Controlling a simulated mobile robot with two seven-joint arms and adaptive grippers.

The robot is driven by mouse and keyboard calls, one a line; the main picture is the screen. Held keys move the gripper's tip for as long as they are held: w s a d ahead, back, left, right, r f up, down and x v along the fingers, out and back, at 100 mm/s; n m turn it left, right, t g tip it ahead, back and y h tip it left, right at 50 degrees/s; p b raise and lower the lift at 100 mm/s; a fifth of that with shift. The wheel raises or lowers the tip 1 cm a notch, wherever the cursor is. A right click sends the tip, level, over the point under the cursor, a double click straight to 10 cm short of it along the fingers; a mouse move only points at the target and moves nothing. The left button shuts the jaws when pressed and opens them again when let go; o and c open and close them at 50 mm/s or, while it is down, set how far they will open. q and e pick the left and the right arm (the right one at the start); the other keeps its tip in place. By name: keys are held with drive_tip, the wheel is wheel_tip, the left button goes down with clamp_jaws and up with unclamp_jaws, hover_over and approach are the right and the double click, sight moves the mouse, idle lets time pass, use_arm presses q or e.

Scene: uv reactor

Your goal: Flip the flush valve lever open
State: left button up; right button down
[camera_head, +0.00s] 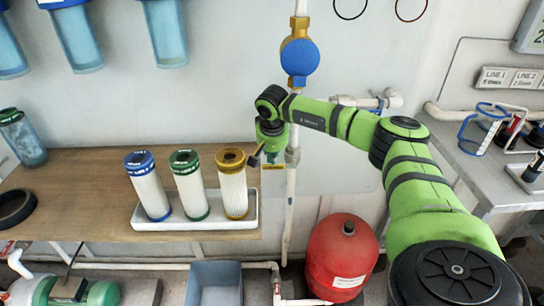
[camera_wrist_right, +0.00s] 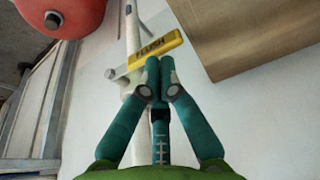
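A yellow bar marked FLUSH (camera_wrist_right: 145,58) shows in the right wrist view, beside a white vertical pipe (camera_wrist_right: 131,30). I take it for the flush valve lever, though the valve body is hard to make out. A small yellow patch (camera_head: 273,167) shows just under the gripper in the head view. My right gripper (camera_wrist_right: 158,64) has its two teal fingers together at the tips, with nothing visible between them. The tips are at the lower edge of the yellow bar; I cannot tell if they touch it. In the head view the right gripper (camera_head: 271,155) is in front of the pipe. My left gripper is out of view.
A wooden counter (camera_head: 80,190) with a white tray (camera_head: 200,223) holding three filter cartridges stands left of the gripper. A red tank (camera_head: 340,255) and a grey bin (camera_head: 214,285) are below. A grey bench (camera_head: 470,170) is at right.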

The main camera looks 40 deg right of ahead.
sight(267, 167)
drive_tip(key=shift+w+a+f+g+h+p, duration=0.25)
drive_tip(key=shift+f+g+h+p, duration=0.2)
drive_tip(key=shift+h, duration=0.15)
drive_tip(key=shift+w+a+f+g+h, duration=0.1)
drive_tip(key=shift+a+f+g+h, duration=0.1)
drive_tip(key=shift+f+g+h, duration=0.25)
drive_tip(key=shift+f+h, duration=0.1)
drive_tip(key=shift+h, duration=0.15)
drive_tip(key=shift+w+a+f, duration=0.1)
drive_tip(key=shift+f, duration=0.95)
